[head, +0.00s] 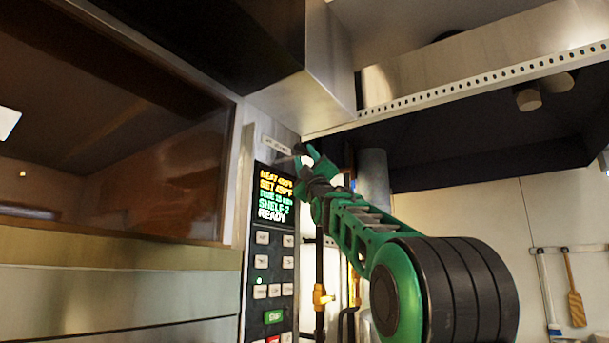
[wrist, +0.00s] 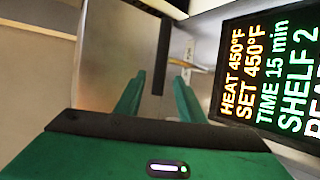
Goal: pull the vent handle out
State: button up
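My gripper (head: 306,158) is raised at the upper end of the oven's control panel, beside a small pale label plate (head: 275,143). In the wrist view its two green fingers (wrist: 159,82) are spread apart. A straight black bar (wrist: 162,55), which looks like the vent handle, runs between the fingertips in that view, with clear space on both sides. I cannot tell whether the bar is in depth between the fingers or still beyond them. In the head view the handle is not clearly distinguishable behind the fingertips. The label plate is right of the bar in the wrist view (wrist: 189,52).
The lit oven display (head: 273,195) is just below the gripper, close to the right finger in the wrist view. The oven's dark glass door (head: 110,130) is at left. A steel hood (head: 310,85) hangs above. A perforated shelf edge (head: 470,88) is at upper right.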

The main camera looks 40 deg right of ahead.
jog(key=v, duration=0.9)
jog(key=shift+a+f, duration=0.1)
jog(key=shift+f, duration=0.05)
